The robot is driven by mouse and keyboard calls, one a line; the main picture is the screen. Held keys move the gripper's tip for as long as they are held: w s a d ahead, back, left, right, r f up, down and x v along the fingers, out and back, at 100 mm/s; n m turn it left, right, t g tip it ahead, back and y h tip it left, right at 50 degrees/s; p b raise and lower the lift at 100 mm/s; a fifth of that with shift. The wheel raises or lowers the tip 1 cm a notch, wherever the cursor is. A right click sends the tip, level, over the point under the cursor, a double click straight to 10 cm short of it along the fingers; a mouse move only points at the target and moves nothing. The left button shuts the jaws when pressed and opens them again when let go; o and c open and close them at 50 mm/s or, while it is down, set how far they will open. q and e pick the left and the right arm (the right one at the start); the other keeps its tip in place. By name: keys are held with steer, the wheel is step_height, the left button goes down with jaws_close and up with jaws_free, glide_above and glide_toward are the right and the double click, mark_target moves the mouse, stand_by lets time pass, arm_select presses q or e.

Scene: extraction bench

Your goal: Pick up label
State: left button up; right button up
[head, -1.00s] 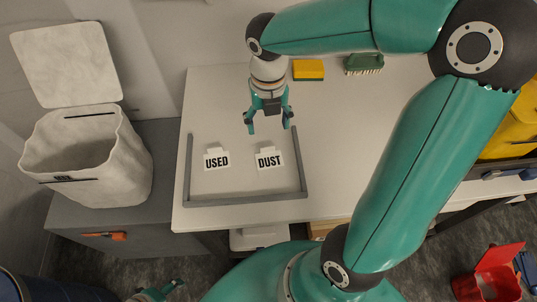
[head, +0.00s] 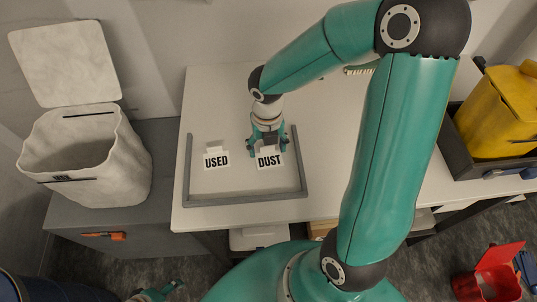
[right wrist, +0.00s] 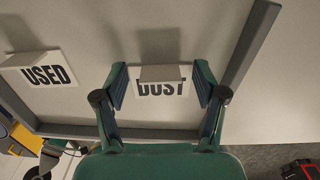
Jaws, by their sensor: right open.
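Two white labels lie in the grey-edged area on the white bench. The USED label (head: 216,161) is on the left and the DUST label (head: 269,161) on the right. My right gripper (head: 267,148) is open, right at the DUST label. In the right wrist view its two fingers (right wrist: 161,88) stand on either side of the DUST label (right wrist: 160,82) and its raised tab, with small gaps. The USED label (right wrist: 44,73) lies to the left there. Part of my left gripper (head: 160,293) shows at the bottom left of the head view; its fingers are unclear.
A grey rail (head: 245,200) borders the labels on the left, front and right. A white bin (head: 86,160) with its lid up stands at the left. A yellow container (head: 497,115) sits at the right, a red box (head: 489,277) on the floor.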

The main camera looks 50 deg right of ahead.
steer(key=c, duration=0.8)
steer(key=shift+c, duration=0.2)
steer(key=shift+r, duration=0.15)
